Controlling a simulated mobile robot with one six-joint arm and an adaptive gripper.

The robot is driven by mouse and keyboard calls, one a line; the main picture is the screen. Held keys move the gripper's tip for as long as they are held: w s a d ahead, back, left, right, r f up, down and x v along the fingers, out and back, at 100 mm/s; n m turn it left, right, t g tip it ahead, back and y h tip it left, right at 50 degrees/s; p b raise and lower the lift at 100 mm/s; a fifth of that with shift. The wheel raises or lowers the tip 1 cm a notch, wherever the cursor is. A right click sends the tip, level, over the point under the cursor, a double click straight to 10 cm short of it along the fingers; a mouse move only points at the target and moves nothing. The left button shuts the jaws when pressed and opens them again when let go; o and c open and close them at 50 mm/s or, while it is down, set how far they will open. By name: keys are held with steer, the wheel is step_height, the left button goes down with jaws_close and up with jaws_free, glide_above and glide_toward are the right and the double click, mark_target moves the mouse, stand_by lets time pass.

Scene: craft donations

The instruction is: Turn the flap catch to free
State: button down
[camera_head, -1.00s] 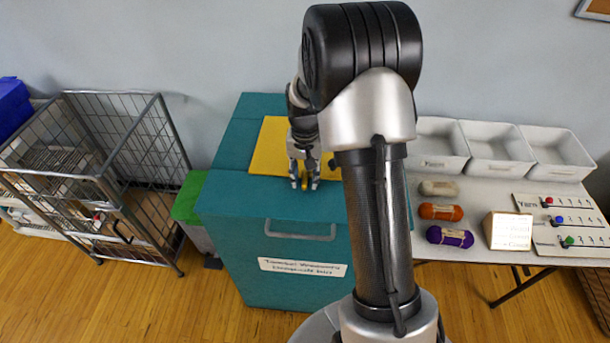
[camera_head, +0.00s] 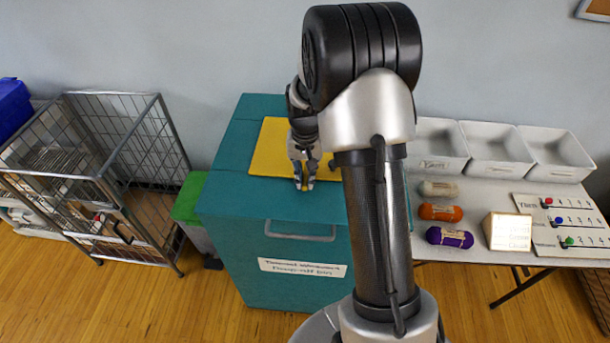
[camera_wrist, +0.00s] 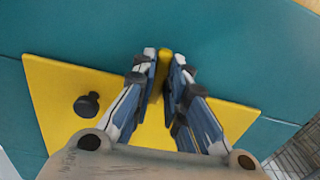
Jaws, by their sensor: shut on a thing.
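The teal donation bin (camera_head: 282,216) stands in the middle, with a yellow flap (camera_head: 268,152) on its top. In the wrist view the flap (camera_wrist: 60,105) bears a round black knob (camera_wrist: 87,104) on the left. The yellow catch (camera_wrist: 164,60) is a narrow bar at the flap's edge, reaching past it over the teal top. My gripper (camera_head: 304,187) points down at the flap's front edge. In the wrist view my gripper (camera_wrist: 164,75) is shut on the catch, one finger on each side. Part of the catch is hidden between the fingers.
A wire cart (camera_head: 100,180) and a green bin (camera_head: 190,197) stand to the left. On the right, a table holds white trays (camera_head: 494,150), yarn rolls (camera_head: 441,212), a small sign (camera_head: 508,231) and a board with coloured knobs (camera_head: 565,220). My arm hides part of the bin's right side.

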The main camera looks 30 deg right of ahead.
steer(key=n+p, duration=0.1)
steer(key=n, duration=0.3)
steer(key=shift+d+r+n+p, duration=0.1)
steer(key=shift+d+n+p, duration=0.05)
steer(key=shift+n+p, duration=0.2)
steer(key=n+p, duration=0.1)
steer(key=n, duration=0.3)
steer(key=shift+d, duration=0.15)
steer(key=n+p, duration=0.1)
steer(key=n, duration=0.4)
steer(key=shift+d, duration=0.1)
steer(key=shift+w+d+n+p, duration=0.15)
steer(key=shift+n+p, duration=0.35)
steer(key=shift+n, duration=1.35)
steer(key=c, duration=1.6)
jaws_free()
step_height(320, 180, up, 12)
